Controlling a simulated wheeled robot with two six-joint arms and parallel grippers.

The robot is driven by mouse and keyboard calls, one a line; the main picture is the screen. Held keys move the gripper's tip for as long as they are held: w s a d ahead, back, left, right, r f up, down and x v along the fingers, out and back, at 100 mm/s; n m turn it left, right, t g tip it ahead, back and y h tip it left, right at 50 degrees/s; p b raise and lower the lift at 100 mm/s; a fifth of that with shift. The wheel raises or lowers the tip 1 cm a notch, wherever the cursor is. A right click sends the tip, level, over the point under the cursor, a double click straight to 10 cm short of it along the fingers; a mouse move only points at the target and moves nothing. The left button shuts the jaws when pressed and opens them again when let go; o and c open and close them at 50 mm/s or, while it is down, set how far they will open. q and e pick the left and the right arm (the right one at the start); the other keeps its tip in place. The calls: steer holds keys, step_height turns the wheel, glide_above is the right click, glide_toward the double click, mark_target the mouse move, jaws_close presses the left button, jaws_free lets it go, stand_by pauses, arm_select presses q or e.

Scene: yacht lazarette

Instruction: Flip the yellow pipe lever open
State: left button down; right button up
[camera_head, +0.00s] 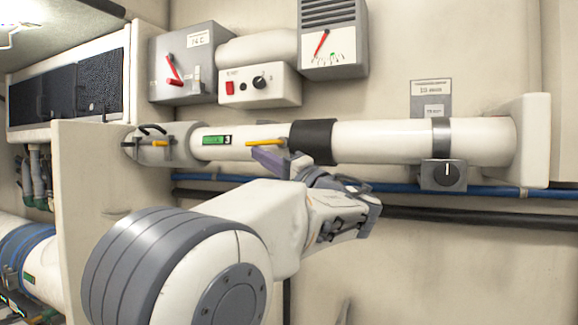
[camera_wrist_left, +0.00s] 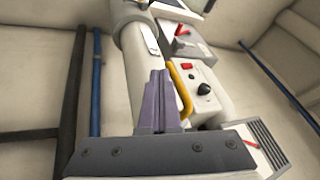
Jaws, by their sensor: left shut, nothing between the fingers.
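The yellow pipe lever (camera_head: 266,142) is a short yellow bar on the white horizontal pipe (camera_head: 400,142), just left of a dark band. In the left wrist view the lever (camera_wrist_left: 181,88) shows as a curved yellow bar beside my fingers. My left gripper (camera_head: 268,160) is shut, with its purple-grey fingers together and nothing between them, just below the lever in the head view. In the left wrist view the fingers (camera_wrist_left: 158,100) lie left of the lever; I cannot tell whether they touch it. My right gripper is not in view.
Above the pipe are a grey box with a red lever (camera_head: 174,70), a switch box (camera_head: 260,84) and a gauge box (camera_head: 333,40). A dark knob (camera_head: 446,174) hangs at right. Blue and black hoses run below. A pale partition (camera_head: 85,220) stands at left.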

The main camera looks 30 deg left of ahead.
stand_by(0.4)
arm_select(q)
steer(key=s+d+f+b, duration=0.1)
steer(key=d+f+b, duration=0.5)
steer(key=d, duration=0.3)
steer(key=shift+f, duration=0.9)
steer(key=shift+f, duration=0.1)
